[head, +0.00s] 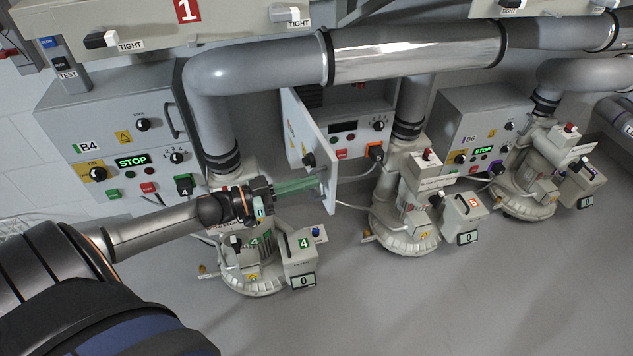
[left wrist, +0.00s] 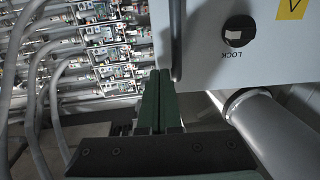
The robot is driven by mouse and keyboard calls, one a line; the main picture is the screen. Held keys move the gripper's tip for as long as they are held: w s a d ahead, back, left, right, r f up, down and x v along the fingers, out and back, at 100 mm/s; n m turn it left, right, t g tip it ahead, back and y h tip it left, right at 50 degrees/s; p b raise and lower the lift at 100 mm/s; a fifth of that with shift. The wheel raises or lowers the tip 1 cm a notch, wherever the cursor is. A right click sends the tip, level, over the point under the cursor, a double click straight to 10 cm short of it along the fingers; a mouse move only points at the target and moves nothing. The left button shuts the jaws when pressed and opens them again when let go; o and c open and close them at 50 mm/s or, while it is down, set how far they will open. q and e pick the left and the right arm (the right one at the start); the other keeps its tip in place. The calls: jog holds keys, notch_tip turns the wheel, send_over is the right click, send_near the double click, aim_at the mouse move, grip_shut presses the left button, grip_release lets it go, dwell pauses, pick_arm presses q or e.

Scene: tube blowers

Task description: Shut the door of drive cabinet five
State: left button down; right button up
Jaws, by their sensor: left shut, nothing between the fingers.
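Drive cabinet five (head: 368,107) stands in the middle of the head view with an orange 5 label. Its door (head: 312,135) stands open, swung out from the left side. A yellow sticker and a lock knob are on its outer face. My left gripper (head: 318,182) is shut and empty, its green fingers close to the door's lower part. In the left wrist view the fingertips (left wrist: 160,73) are beside the edge of a grey panel (left wrist: 220,70) with a LOCK knob (left wrist: 238,31). I cannot tell whether they touch it. My right gripper is not in view.
Cabinet B4 (head: 85,125) is left and cabinet B6 (head: 475,108) right, both showing STOP. A thick grey pipe (head: 205,115) runs down left of the door. Blower 4 (head: 245,278) stands below my gripper, blower 5 (head: 400,235) to its right.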

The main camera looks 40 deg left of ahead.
pick_arm(q)
jog(key=shift+x, duration=1.3)
